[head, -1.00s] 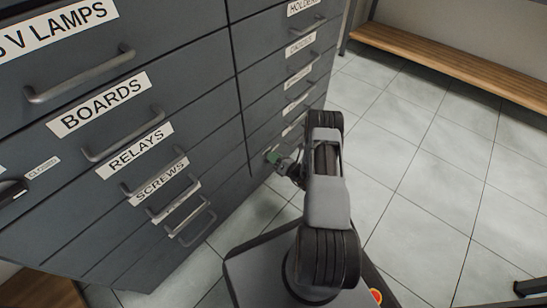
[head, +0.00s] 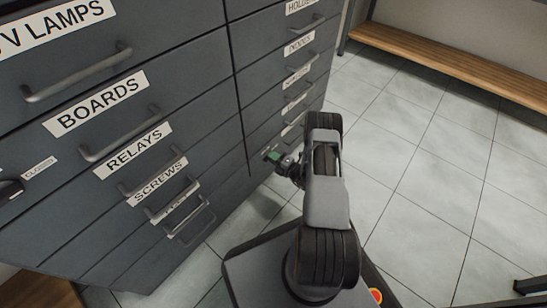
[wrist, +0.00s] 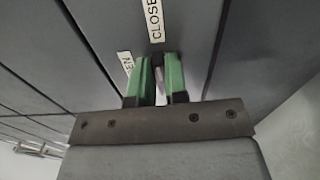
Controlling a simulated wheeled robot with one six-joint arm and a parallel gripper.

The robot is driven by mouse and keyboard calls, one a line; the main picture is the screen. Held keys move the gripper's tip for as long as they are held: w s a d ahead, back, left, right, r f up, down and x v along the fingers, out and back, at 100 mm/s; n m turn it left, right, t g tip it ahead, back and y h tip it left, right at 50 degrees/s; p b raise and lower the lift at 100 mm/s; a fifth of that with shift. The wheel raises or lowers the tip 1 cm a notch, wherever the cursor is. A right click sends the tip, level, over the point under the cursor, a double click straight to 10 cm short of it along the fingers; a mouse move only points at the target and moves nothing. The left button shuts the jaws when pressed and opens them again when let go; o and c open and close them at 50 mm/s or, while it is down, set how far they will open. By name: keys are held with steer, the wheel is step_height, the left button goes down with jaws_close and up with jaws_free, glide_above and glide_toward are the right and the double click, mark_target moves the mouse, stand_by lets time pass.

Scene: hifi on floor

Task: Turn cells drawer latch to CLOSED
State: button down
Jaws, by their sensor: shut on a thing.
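My gripper (head: 270,153) is at the lower part of the grey cabinet's right column of drawers in the head view. In the wrist view its green fingers (wrist: 160,82) are closed around a small latch handle, of which only a pale sliver shows between them. A CLOSED label (wrist: 154,18) is just above the fingers. A partly covered OPEN label (wrist: 127,64) is to their upper left. The latch's exact angle is hidden by the fingers. The cells drawer's name label cannot be made out.
Drawers with bar handles, such as BOARDS (head: 95,103) and RELAYS (head: 133,150), fill the left column. Another black latch (head: 10,190) with a CLOSED label is at the left edge. A wooden bench (head: 460,68) stands at the back right. The tiled floor (head: 425,170) between is clear.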

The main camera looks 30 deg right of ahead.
steer(key=shift+d+m, duration=0.1)
steer(key=shift+m, duration=0.4)
steer(key=c, duration=1.1)
jaws_free()
steer(key=shift+c, duration=0.2)
